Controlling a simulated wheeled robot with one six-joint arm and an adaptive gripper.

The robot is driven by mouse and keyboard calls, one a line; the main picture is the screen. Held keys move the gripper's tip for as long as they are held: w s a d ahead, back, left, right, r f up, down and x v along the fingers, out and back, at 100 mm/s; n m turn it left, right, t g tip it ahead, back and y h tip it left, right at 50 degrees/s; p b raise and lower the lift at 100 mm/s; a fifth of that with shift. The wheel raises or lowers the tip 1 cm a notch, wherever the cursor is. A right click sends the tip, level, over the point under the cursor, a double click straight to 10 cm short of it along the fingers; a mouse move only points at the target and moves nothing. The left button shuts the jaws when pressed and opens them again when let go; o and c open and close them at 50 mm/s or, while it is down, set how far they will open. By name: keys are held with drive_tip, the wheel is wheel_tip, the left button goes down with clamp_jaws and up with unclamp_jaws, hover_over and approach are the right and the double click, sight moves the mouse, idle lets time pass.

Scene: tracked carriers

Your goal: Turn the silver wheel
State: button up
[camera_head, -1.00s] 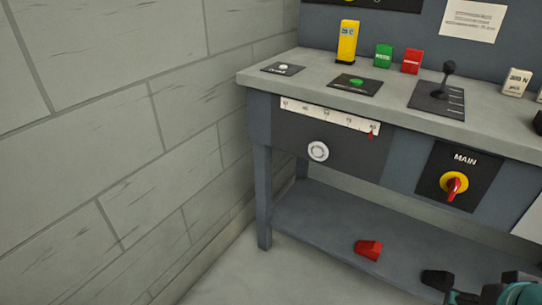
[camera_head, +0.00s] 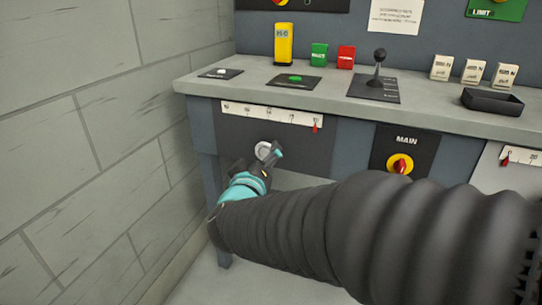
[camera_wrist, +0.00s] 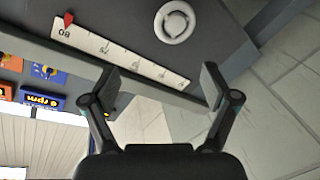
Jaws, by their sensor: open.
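The silver wheel (camera_head: 263,149) is a small round knob on the dark front panel of the bench, below a white scale. My gripper (camera_head: 265,164) is in front of it in the head view and hides its lower part. In the wrist view the whole wheel (camera_wrist: 175,22) shows at the top, beyond the fingertips. My gripper (camera_wrist: 160,82) is open there, with nothing between its fingers; I cannot tell the exact gap to the wheel. The white scale (camera_wrist: 125,52) carries a red pointer (camera_wrist: 69,18) at its end marked 80.
A grey block wall (camera_head: 90,130) stands close on the left. The bench top (camera_head: 225,88) holds a yellow block (camera_head: 284,45), green and red blocks, a black lever (camera_head: 379,65) and a black tray (camera_head: 492,101). A red-yellow MAIN switch (camera_head: 400,164) sits right of the wheel.

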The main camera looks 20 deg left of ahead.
sight(264, 153)
drive_tip(key=s+a+f+n+t+h, duration=0.1)
drive_tip(key=s+a+f+h, duration=0.2)
drive_tip(key=s+f+h, duration=0.1)
drive_tip(key=w, duration=0.4)
drive_tip(key=w+d+b, duration=0.1)
drive_tip(key=w, duration=0.4)
drive_tip(key=w+b, duration=0.1)
drive_tip(key=w, duration=0.3)
drive_tip(key=shift+w+d, duration=0.15)
drive_tip(key=c, duration=1.2)
drive_tip(key=shift+o, duration=0.2)
drive_tip(key=shift+m, duration=0.4)
